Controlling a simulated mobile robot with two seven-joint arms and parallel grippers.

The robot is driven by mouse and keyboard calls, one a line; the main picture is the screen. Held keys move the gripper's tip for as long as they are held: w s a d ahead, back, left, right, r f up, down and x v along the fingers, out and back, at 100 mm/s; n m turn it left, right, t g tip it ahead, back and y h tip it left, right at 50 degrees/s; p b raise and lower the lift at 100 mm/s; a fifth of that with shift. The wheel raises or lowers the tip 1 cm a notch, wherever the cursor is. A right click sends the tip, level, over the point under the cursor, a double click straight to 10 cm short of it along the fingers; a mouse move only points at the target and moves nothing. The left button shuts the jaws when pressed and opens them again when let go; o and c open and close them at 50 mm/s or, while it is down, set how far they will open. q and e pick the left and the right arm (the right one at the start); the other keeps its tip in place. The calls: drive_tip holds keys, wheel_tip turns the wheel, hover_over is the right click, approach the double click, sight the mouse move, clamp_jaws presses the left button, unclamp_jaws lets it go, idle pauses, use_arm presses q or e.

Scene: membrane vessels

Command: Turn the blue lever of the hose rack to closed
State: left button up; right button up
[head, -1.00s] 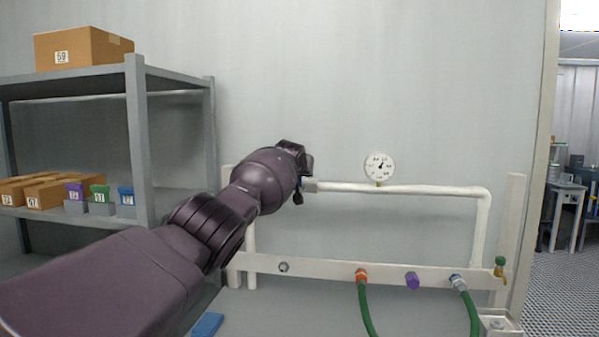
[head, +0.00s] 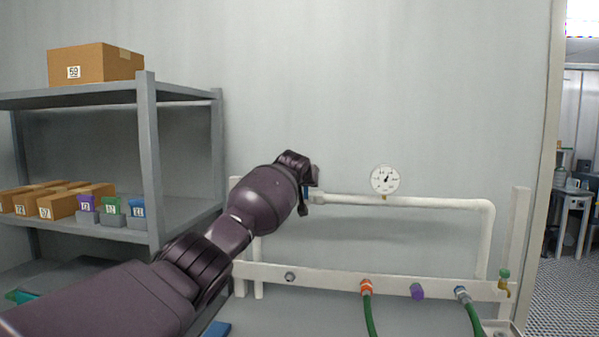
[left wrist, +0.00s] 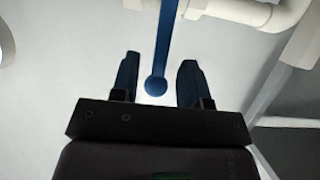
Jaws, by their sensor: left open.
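The blue lever (left wrist: 166,45) hangs down from the white pipe in the left wrist view, a long bar with a round knob at its end. My left gripper (left wrist: 157,75) is open, with one finger on each side of the lever and gaps visible on both sides. In the head view my left gripper (head: 309,188) is at the left end of the hose rack's upper pipe (head: 410,203) and hides most of the lever. A small blue bit (head: 305,192) shows there. My right gripper is not in view.
A white pressure gauge (head: 385,180) stands on the pipe. The lower rail (head: 335,281) carries an orange fitting (head: 366,287) and a purple cap (head: 417,291); green hoses (head: 370,318) hang from it. A grey shelf (head: 150,160) with boxes and bins stands at the left.

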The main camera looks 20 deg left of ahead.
use_arm(q)
drive_tip(key=v, duration=0.7)
idle(0.3)
drive_tip(key=shift+s+d, duration=0.1)
drive_tip(key=shift+s, duration=0.05)
drive_tip(key=d+r+m+t+h, duration=0.2)
drive_tip(key=d+r+m+t, duration=0.2)
drive_tip(key=d+r, duration=0.25)
drive_tip(key=s+d+f+m+h, duration=0.15)
drive_tip(key=s+f, duration=0.25)
drive_tip(key=f, duration=0.4)
drive_tip(key=s+d+f+m+t+h, duration=0.1)
drive_tip(key=s+d+f+m, duration=0.15)
drive_tip(key=f, duration=0.55)
drive_tip(key=s+d+f+m+h, duration=0.1)
drive_tip(key=s+d+f+h, duration=0.1)
drive_tip(key=s+f, duration=0.45)
drive_tip(key=s+a+f+n+g+y, duration=0.1)
drive_tip(key=s+a+f+n+g, duration=0.1)
drive_tip(key=s+f, duration=1.7)
drive_tip(key=s+a+f+n+g+y, duration=0.2)
drive_tip(key=s+f+n+g, duration=0.1)
drive_tip(key=s+f, duration=1.6)
drive_tip(key=shift+f+g, duration=0.6)
drive_tip(key=shift+g, duration=0.2)
drive_tip(key=shift+d+y, duration=0.1)
drive_tip(key=shift+y, duration=0.15)
